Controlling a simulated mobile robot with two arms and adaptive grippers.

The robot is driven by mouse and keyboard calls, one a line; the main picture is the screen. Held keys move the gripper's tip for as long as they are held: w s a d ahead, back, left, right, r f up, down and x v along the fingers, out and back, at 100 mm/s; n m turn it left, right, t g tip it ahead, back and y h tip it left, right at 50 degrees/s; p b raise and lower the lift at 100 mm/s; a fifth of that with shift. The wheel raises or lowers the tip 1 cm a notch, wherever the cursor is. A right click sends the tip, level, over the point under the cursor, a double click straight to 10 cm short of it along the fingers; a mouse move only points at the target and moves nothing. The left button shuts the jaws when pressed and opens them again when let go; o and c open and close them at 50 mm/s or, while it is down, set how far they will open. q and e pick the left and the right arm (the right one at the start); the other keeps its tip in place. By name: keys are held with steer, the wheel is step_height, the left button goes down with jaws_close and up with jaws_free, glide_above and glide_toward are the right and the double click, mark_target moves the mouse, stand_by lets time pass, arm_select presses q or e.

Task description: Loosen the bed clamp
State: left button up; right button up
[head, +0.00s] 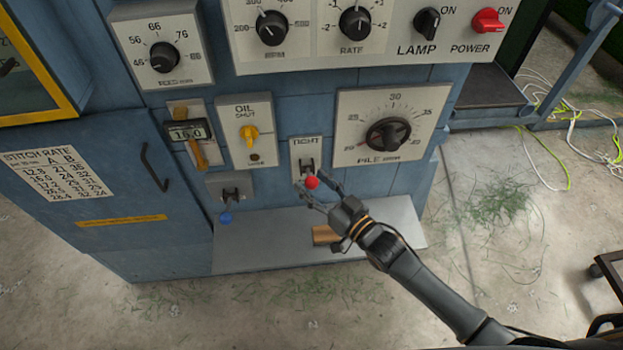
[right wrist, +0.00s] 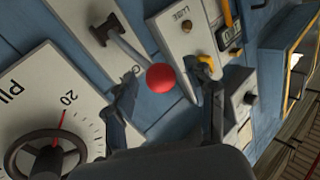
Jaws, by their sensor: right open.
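A lever with a red ball knob (head: 312,182) sticks out from a pale plate (head: 299,150) on the blue machine; the plate's top label seems to read TIGHT. I take it to be the bed clamp. My right gripper (head: 318,188) is open at the red knob. In the right wrist view the red knob (right wrist: 161,78) shows between the two spread fingertips of my right gripper (right wrist: 165,98), with no clear contact. The lever's rod (right wrist: 125,48) runs to a dark pivot at upper left. My left gripper is not in view.
The pile dial (head: 388,134) is close on the right and the yellow oil valve (head: 249,134) on the left. A grey ledge (head: 262,250) juts out below. Cables (head: 562,140) lie on the floor at right.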

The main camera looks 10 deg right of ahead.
steer(key=shift+w+a, duration=0.3)
steer(key=shift+w, duration=0.2)
